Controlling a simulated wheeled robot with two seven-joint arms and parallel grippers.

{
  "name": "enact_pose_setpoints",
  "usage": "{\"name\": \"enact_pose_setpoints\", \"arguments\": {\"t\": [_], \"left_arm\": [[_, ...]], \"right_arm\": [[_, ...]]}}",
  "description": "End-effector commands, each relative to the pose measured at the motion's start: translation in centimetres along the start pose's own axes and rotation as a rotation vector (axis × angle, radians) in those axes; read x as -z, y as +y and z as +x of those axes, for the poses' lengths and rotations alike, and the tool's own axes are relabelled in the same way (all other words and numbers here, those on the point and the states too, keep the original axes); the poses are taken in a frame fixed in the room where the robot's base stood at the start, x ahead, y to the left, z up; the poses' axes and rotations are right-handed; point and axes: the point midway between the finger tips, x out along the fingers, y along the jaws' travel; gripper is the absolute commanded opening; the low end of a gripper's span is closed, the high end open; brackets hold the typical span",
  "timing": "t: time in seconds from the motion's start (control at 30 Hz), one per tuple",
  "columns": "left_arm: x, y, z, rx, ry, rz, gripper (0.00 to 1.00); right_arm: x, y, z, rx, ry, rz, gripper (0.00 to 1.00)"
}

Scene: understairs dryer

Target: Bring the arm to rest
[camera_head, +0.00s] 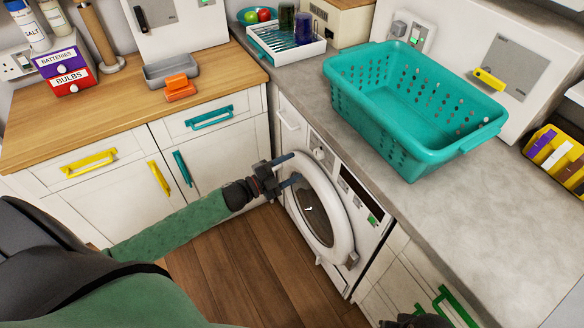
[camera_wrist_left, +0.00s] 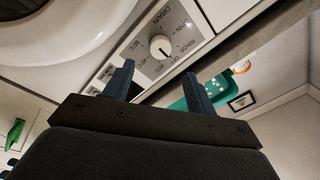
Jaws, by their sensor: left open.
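My left arm reaches in from the left in a green sleeve. My left gripper (camera_head: 292,168) is open, with its two fingers apart and nothing visible between them. It is in front of the upper left of the white machine (camera_head: 368,232), near its round door (camera_head: 338,235), which looks shut. In the left wrist view the open fingers (camera_wrist_left: 158,76) point toward the control panel with its dial (camera_wrist_left: 161,47). Whether they touch the machine I cannot tell. A dark part at the bottom edge of the head view may be my right gripper (camera_head: 415,321); its fingers cannot be made out.
A teal basket (camera_head: 410,150) stands on the grey counter (camera_head: 480,220) above the machine. Cabinets with yellow and teal handles (camera_head: 209,117) are on the left, a green-handled one (camera_head: 445,305) on the right. Wooden floor (camera_head: 235,260) is clear below my left arm.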

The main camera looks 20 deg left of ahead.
Motion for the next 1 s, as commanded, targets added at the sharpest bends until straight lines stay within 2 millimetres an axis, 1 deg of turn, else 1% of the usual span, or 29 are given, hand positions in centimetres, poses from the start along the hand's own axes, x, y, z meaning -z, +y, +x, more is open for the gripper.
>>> {"name": "enact_pose_setpoints", "arguments": {"t": [0.37, 0.47, 0.57, 0.63, 0.73, 0.8, 0.9, 1.0], "left_arm": [[-0.1, 0.0, 0.0, 0.000, -0.003, -0.004, 0.57], [-0.9, 0.1, 0.0, -0.004, -0.045, -0.010, 0.57], [-2.8, 0.3, -0.2, -0.012, -0.148, -0.022, 0.57], [-4.7, 0.4, -0.6, -0.019, -0.249, -0.038, 0.57], [-6.7, 0.4, -1.3, -0.026, -0.400, -0.070, 0.57], [-7.8, 0.3, -1.9, -0.030, -0.500, -0.093, 0.57], [-8.8, -0.1, -2.9, -0.033, -0.637, -0.128, 0.57], [-9.2, -0.3, -4.0, -0.036, -0.768, -0.172, 0.57]], "right_arm": [[-0.1, 0.0, 0.1, 0.001, -0.002, 0.002, 0.36], [-0.1, 0.0, 0.1, 0.001, -0.002, 0.001, 0.36], [-0.1, 0.0, 0.1, 0.001, -0.002, 0.001, 0.36], [-0.1, 0.0, 0.1, 0.001, -0.001, 0.001, 0.36], [0.0, 0.0, 0.1, 0.001, -0.001, 0.001, 0.36], [0.0, 0.0, 0.0, 0.001, 0.000, 0.000, 0.36], [0.1, 0.0, 0.0, 0.000, 0.001, 0.000, 0.36], [0.1, 0.0, 0.0, 0.000, 0.001, -0.001, 0.36]]}}
